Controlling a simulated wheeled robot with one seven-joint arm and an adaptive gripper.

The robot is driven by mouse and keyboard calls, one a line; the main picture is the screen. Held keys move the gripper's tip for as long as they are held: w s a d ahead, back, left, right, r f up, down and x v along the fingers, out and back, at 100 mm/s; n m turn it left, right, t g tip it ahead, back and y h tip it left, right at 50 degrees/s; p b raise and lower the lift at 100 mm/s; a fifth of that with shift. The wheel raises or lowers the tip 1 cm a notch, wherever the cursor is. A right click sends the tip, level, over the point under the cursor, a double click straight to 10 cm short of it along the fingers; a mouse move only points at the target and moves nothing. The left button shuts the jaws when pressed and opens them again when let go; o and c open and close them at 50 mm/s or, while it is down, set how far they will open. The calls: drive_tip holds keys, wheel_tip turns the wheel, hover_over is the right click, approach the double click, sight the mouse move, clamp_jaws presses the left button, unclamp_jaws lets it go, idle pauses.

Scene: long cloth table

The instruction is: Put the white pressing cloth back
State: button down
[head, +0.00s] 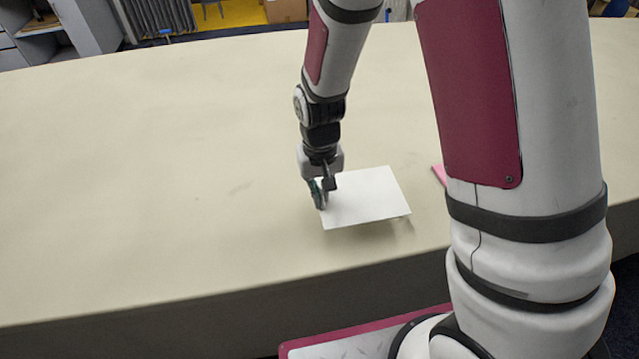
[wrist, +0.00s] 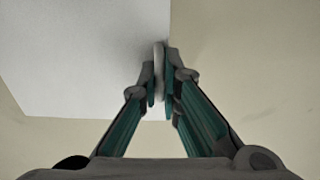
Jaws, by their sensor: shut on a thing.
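The white pressing cloth (head: 365,197) is a flat, pale sheet over the long table (head: 180,190), in front of my arm in the head view. My gripper (head: 320,194) is at its left edge, shut on it. In the wrist view my gripper (wrist: 160,85) has its fingertips close together at the edge of the white cloth (wrist: 85,60), which spreads to the left. A small shadow shows under the cloth's front right corner. Whether the rest of it touches the table is hard to tell.
A pink thing (head: 439,174) lies to the right of the cloth, mostly hidden behind my arm. The table's left and middle are clear. Its front edge runs below the cloth. Shelves (head: 60,30) and a box (head: 285,10) stand beyond the far edge.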

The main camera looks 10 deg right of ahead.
drive_tip(key=shift+f+b, duration=0.8)
drive_tip(key=shift+f, duration=1.6)
drive_tip(key=shift+f, duration=0.55)
drive_tip(key=c, duration=1.7)
unclamp_jaws()
drive_tip(key=shift+r, duration=0.1)
wheel_tip(320, 180, up, 11)
drive_tip(key=shift+a+r, duration=0.1)
drive_tip(key=shift+r, duration=0.35)
